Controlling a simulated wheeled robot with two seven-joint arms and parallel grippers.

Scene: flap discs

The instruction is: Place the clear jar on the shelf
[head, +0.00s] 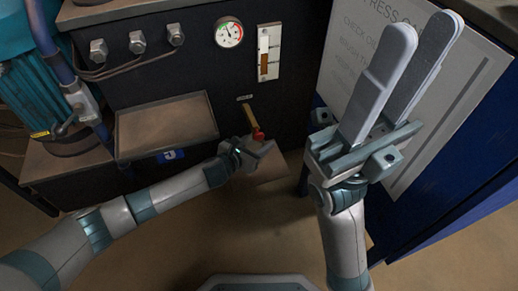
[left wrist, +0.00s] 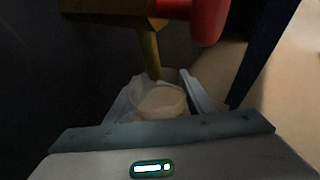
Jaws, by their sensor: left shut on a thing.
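My left gripper (head: 262,150) is just below a brass tap (head: 250,117) with a red handle (head: 258,135). In the left wrist view (left wrist: 160,95) it is shut on the clear jar (left wrist: 160,104), which has a pale, cream-coloured inside. The tap's spout (left wrist: 149,52) points down into or just above the jar's mouth; I cannot tell which. The jar cannot be made out in the head view. A brown, rimmed shelf (head: 165,125) is fixed to the dark machine, left of the tap, and is empty. My right gripper (head: 418,40) is raised, open and empty.
A round gauge (head: 229,32) and a level sight glass (head: 268,52) are on the dark panel above the tap. Several bolts and pipes are at upper left. A teal motor (head: 30,85) stands left of the shelf. A sign board (head: 440,120) on a blue cabinet is at right.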

